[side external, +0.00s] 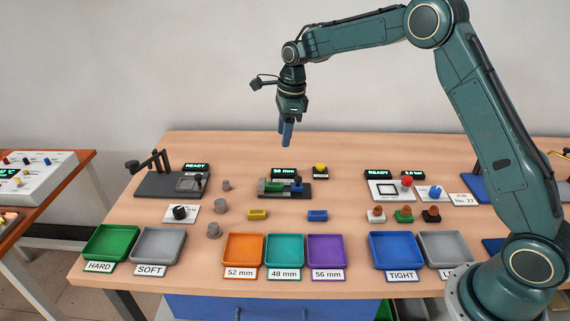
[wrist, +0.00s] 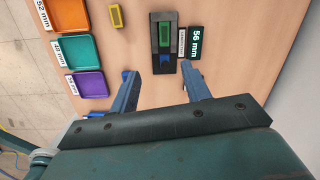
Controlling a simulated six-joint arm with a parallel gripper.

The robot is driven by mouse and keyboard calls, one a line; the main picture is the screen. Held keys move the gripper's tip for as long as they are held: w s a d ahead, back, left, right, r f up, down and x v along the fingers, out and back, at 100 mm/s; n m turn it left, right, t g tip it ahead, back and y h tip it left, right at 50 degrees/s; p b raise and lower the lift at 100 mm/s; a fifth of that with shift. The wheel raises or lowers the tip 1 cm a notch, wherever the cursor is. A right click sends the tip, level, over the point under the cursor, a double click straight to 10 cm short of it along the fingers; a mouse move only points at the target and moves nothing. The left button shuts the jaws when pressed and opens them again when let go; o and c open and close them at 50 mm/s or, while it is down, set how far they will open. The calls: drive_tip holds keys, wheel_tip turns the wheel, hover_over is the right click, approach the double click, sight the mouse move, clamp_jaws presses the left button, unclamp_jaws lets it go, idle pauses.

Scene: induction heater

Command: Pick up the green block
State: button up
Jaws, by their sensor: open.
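The green block (side external: 274,186) lies on a dark measuring device (side external: 285,195) near the middle of the table, below a display reading 56 mm. In the wrist view the green block (wrist: 164,33) lies on the dark device ahead of my fingertips. A blue part of the device sits beside it. My gripper (side external: 286,141) points down, high above the table and the device, apart from the block. In the wrist view my gripper (wrist: 157,70) shows two blue fingers spread apart with nothing between them.
A yellow block (side external: 257,214) and a blue block (side external: 317,215) lie in front of the device. Orange (side external: 243,264), teal (side external: 284,264) and purple (side external: 326,264) trays line the front. Grey cylinders (side external: 220,208) stand to the left. The air around my gripper is clear.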

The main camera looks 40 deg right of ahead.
drive_tip(key=f, duration=0.1)
drive_tip(key=w+f+m, duration=0.2)
drive_tip(key=f, duration=0.1)
drive_tip(key=shift+w+d+f, duration=0.1)
drive_tip(key=shift+d, duration=0.15)
drive_tip(key=shift+f, duration=0.1)
hover_over(274, 184)
drive_tip(key=shift+s+d+f, duration=0.1)
drive_tip(key=shift+d+f, duration=0.05)
drive_tip(key=shift+f, duration=1.25)
drive_tip(key=shift+s+d+f, duration=0.1)
drive_tip(key=shift+f, duration=1.25)
drive_tip(key=shift+s+d+f, duration=0.1)
drive_tip(key=shift+d+f, duration=0.05)
drive_tip(key=shift+f, duration=1.25)
drive_tip(key=shift+w+a+f, duration=0.1)
drive_tip(key=shift+a+f, duration=0.05)
drive_tip(key=shift+f, duration=1.15)
drive_tip(key=shift+w+a+f, duration=0.1)
drive_tip(key=shift+a+f, duration=0.05)
drive_tip(key=shift+f, duration=1.1)
